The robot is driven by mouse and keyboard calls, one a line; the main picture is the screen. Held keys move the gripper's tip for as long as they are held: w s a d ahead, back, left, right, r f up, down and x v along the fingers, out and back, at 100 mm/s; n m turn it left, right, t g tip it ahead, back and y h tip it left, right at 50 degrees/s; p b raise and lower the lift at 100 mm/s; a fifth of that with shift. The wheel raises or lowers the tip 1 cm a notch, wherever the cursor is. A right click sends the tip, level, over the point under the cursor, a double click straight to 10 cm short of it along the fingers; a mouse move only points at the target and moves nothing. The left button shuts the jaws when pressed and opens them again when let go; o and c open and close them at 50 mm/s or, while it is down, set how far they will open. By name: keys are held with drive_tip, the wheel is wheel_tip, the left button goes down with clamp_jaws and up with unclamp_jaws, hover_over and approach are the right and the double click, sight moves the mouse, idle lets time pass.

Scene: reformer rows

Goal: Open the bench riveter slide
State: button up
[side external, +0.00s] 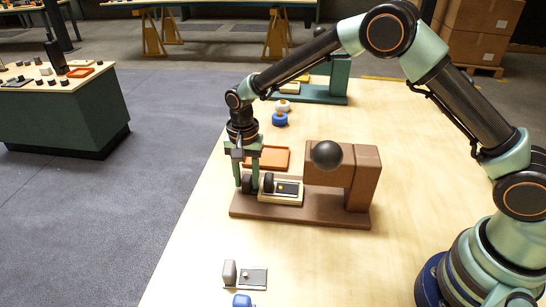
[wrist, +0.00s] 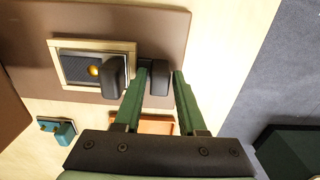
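The brown bench riveter (side external: 335,213) stands on the pale table, with a black ball (side external: 326,155) on its upper arm. Its slide sits in a cream frame (side external: 267,198) and carries a dark plate with a brass knob; the plate also shows in the wrist view (wrist: 80,68). One black upright block (wrist: 115,80) stands at the plate's edge. A second black block (wrist: 159,82) stands just outside it. My gripper (wrist: 161,72) is lowered with its green fingers on either side of this outer block. A narrow gap shows at the right finger; contact at the left cannot be told.
An orange tray (side external: 268,158) lies behind the riveter. A grey block with a plate (side external: 245,277) and a blue part (side external: 242,300) lie at the front.

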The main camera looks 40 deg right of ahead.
wheel_tip(320, 180, up, 12)
idle(0.5)
wheel_tip(320, 180, up, 7)
drive_tip(key=n+t, duration=0.2)
hover_over(274, 184)
drive_tip(key=s+d+r+n+t, duration=0.1)
drive_tip(key=s+d+r+n, duration=0.1)
drive_tip(key=s+d+r, duration=0.25)
drive_tip(key=s+d+n+t, duration=0.1)
drive_tip(key=s+d+n, duration=0.1)
drive_tip(key=s, duration=0.4)
drive_tip(key=s+d+f+n+t, duration=0.1)
drive_tip(key=s+d+n, duration=0.2)
drive_tip(key=s, duration=0.2)
drive_tip(key=shift+s+d+f+t, duration=0.3)
drive_tip(key=shift+s+d, duration=0.05)
drive_tip(key=shift+d, duration=0.05)
